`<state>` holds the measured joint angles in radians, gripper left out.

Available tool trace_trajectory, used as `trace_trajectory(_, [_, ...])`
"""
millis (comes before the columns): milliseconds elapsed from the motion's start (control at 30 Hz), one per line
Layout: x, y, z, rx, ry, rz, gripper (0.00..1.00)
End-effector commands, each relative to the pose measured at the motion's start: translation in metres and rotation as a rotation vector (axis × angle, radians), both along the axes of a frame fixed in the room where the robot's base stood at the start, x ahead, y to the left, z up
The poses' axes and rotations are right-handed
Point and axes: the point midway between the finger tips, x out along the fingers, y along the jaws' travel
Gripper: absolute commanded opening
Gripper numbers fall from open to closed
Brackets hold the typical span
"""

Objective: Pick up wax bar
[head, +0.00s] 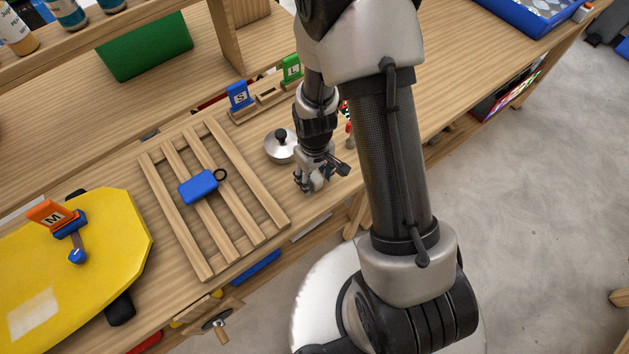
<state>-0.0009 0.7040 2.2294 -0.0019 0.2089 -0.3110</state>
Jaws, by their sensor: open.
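A blue block with a dark ring at one end (198,187) lies on the slatted wooden rack (172,206) left of centre. It looks like the wax bar, though I cannot be sure. My gripper (318,182) is open and empty, low over the bench's front part. It is right of the rack and well apart from the blue block. My forearm hides part of the bench behind the gripper.
A silver round lid with a black knob (280,147) stands close left of my gripper. A yellow board (110,225) lies at the left. Blue S (238,97) and green L (291,68) tags stand behind. A green bin (145,47) sits at the back.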

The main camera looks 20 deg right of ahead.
Motion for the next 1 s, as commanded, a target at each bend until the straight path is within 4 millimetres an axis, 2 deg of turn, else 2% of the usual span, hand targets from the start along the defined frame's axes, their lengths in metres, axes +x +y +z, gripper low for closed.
trace_trajectory(167, [0.0005,0.0000,0.0007,0.000,-0.001,0.000,0.50])
trace_trajectory(900, [0.0005,0.0000,0.0008,0.000,-0.001,0.000,0.01])
trace_trajectory(1000, [0.0005,0.0000,0.0008,0.000,-0.001,0.000,0.00])
